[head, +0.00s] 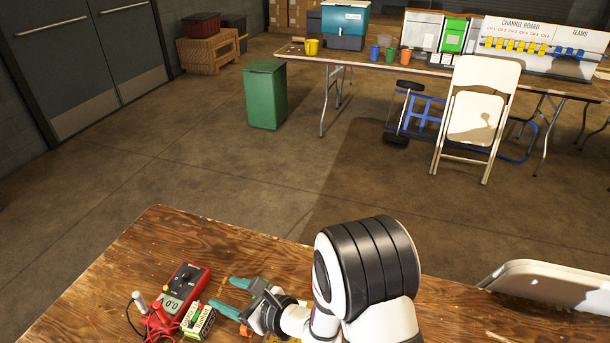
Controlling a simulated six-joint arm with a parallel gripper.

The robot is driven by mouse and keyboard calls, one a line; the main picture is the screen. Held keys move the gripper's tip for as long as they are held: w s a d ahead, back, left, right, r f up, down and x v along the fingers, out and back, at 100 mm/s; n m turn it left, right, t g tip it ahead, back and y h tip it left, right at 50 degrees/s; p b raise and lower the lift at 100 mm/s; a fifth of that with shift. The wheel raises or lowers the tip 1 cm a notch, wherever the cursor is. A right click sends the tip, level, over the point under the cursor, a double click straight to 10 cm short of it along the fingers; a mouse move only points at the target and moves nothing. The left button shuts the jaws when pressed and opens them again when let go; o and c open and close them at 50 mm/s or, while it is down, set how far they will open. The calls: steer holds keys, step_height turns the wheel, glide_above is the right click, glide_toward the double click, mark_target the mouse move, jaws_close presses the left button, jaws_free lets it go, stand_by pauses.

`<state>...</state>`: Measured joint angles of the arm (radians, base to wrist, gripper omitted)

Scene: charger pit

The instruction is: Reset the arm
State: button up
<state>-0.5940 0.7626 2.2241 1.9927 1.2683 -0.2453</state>
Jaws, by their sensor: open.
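My gripper (233,297) is low over the wooden table (190,235) in the head view. Its two teal fingers point left and stand apart, with nothing seen between them. My white and black arm fills the lower middle of the picture and hides part of the table. A small green and white box-like item (198,321) lies just left of the lower finger; I cannot tell whether they touch.
A red multimeter (184,288) with red and black leads (158,320) lies left of my gripper. A white folding chair (548,280) stands at the table's right edge. The tabletop behind my gripper is clear. A green bin (265,95) and a far table (375,66) stand beyond.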

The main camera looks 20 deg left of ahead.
steer(key=s+d+r+n+g+h, duration=0.1)
steer(key=s+d+r+n+g, duration=0.2)
steer(key=s+d+r+n, duration=0.3)
steer(key=s+d+r+n+g, duration=0.2)
steer(key=s+d+r+n, duration=0.15)
steer(key=r, duration=0.45)
steer(key=s+d+f+n+t+h, duration=0.1)
steer(key=d+h, duration=0.4)
steer(key=d, duration=0.7)
steer(key=s+d+f+n+h, duration=0.1)
steer(key=s+d+n+h, duration=0.3)
steer(key=d, duration=0.8)
steer(key=shift+s+d+t+h, duration=0.15)
steer(key=shift+s+t+h, duration=0.4)
steer(key=shift+s, duration=0.7)
